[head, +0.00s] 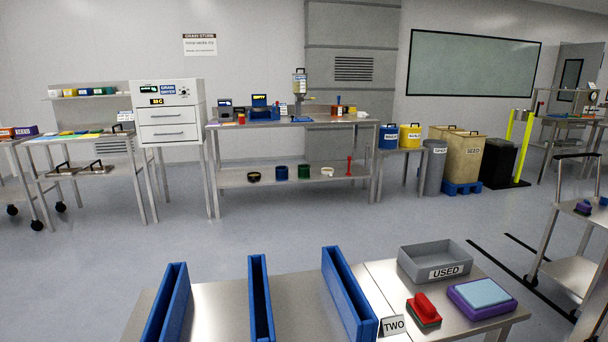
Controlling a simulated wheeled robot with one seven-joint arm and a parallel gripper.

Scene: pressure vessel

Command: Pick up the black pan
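A small, low, round black vessel (254,177) sits at the left of the lower shelf of the long steel table, across the room. It looks like the black pan, but it is too small to make out well. A pale patch shows inside or on it. My gripper is not in view.
The same shelf (230,183) holds a blue cup (281,173), a green cup (304,172), a white bowl (327,171) and a red item (350,167). Close in front, a steel table bears blue dividers (347,290) and a grey USED bin (436,264). Open floor (210,245) lies between.

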